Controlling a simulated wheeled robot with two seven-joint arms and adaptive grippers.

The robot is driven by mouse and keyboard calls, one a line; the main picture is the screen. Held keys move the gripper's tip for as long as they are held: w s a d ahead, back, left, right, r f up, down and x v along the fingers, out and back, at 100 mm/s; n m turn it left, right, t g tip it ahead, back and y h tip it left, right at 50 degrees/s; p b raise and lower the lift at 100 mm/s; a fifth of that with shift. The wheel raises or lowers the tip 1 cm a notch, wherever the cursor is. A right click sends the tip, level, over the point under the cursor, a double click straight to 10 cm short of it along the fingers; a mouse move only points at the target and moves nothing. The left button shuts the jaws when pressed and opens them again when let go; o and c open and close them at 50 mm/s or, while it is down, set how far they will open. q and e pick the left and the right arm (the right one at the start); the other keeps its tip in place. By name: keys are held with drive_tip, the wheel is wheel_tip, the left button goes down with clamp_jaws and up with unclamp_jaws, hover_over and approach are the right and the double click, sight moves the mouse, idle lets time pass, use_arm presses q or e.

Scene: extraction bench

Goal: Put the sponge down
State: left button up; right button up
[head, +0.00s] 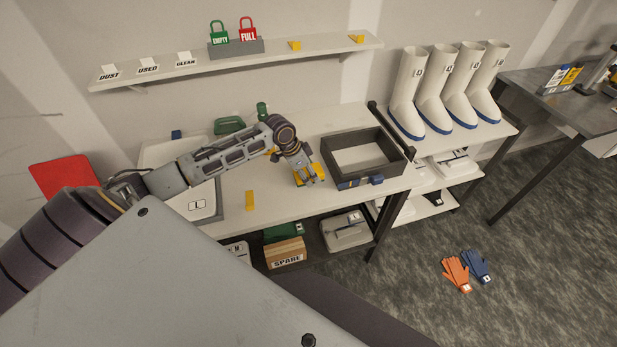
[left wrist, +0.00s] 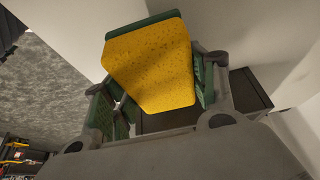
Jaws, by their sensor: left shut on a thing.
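My left gripper (head: 310,179) is shut on the sponge (left wrist: 150,65), which is yellow with a green layer along its far edge. The sponge sits between the two fingers in the left wrist view. In the head view only bits of yellow show at the gripper, and most of the sponge is hidden. The gripper points down over the white bench (head: 272,198), just left of the grey open tray (head: 396,171). I cannot tell whether the sponge touches the bench. My right gripper is not in view.
A green container (head: 229,125) is behind my forearm. White boots (head: 439,95) stand on the rack at right. A wall shelf (head: 325,54) holds signs and padlocks. Bench surface is bare in front of the gripper.

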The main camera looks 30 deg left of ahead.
use_arm(q)
drive_tip(key=shift+f, duration=1.4)
drive_tip(key=shift+f, duration=0.2)
drive_tip(key=o, duration=0.9)
drive_tip(key=shift+v, duration=6.25)
drive_tip(key=shift+d, duration=0.15)
